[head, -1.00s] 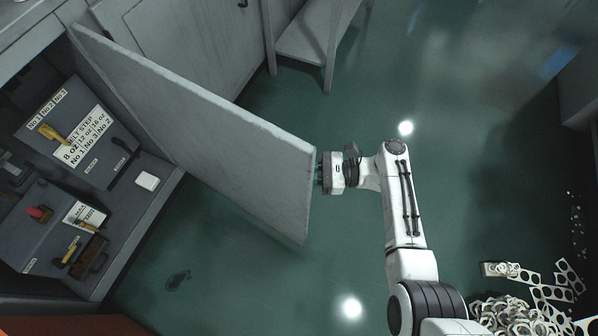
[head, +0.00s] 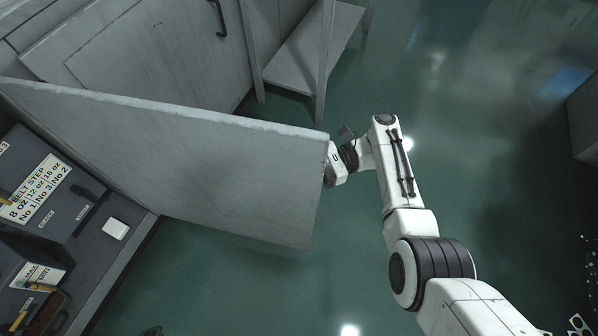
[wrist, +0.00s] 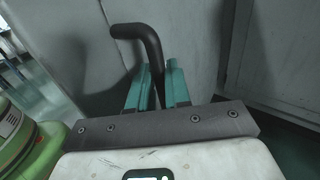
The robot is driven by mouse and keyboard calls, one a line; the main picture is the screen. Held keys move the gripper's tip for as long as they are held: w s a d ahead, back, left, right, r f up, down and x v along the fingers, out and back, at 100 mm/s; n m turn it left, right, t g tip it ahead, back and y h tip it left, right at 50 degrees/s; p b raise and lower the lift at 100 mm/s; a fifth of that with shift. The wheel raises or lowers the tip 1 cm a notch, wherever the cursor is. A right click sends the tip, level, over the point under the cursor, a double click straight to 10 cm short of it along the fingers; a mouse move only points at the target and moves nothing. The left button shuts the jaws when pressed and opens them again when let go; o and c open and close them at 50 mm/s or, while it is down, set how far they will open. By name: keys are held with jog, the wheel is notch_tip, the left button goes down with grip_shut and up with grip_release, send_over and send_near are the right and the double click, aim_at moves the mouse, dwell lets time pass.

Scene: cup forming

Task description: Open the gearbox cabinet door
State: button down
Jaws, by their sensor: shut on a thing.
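The grey cabinet door (head: 200,165) stands wide open in the head view, swung out from the cabinet on the left. My gripper (wrist: 157,88) is shut on the door's black bent handle (wrist: 140,36), seen in the wrist view, with a teal finger on either side of it. In the head view my gripper is at the door's free right edge, and the fingers and handle are hidden behind the door.
A grey cabinet front with a black handle (head: 218,18) stands behind the door. A grey metal stand (head: 290,70) is at the top centre. Green floor (head: 480,170) is clear to the right. Metal scraps (head: 578,324) lie at lower right.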

jog(key=shift+a, duration=0.35)
jog(key=c, duration=1.2)
grip_release()
jog(key=shift+s+a, duration=0.15)
jog(key=shift+a, duration=0.15)
jog(key=shift+d, duration=0.1)
jog(key=shift+b+v, duration=1.8)
jog(key=shift+v, duration=3.65)
